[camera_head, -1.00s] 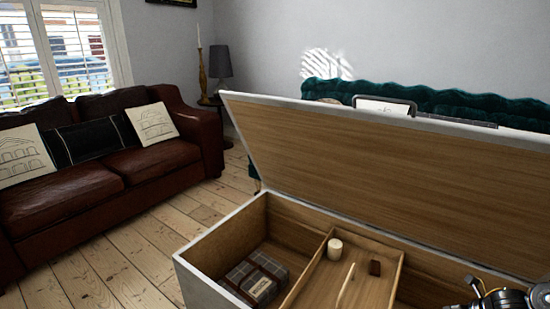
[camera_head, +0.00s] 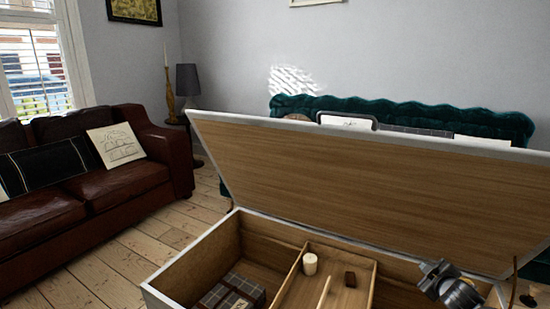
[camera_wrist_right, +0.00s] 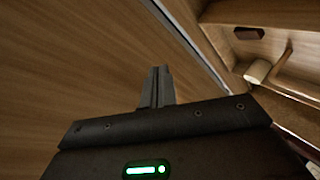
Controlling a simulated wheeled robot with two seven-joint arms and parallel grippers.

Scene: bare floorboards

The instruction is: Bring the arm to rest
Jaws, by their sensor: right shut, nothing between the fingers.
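My right gripper (camera_wrist_right: 157,85) is shut and empty in the right wrist view, its two fingers together in front of a wooden panel. In the head view part of my right arm's end (camera_head: 450,285) shows at the lower right, in front of the open box's right part; its fingers are not clear there. The box (camera_head: 195,262) has a pale rim, a wooden inside and a raised lid (camera_head: 360,185). My left gripper is in neither view.
The box holds a plaid item (camera_head: 230,292), a cream candle (camera_head: 310,264) and a small dark block (camera_head: 350,279). A brown leather sofa (camera_head: 110,190) stands at the left, a teal sofa (camera_head: 400,110) behind the lid. Bare floorboards (camera_head: 115,270) lie between the brown sofa and the box.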

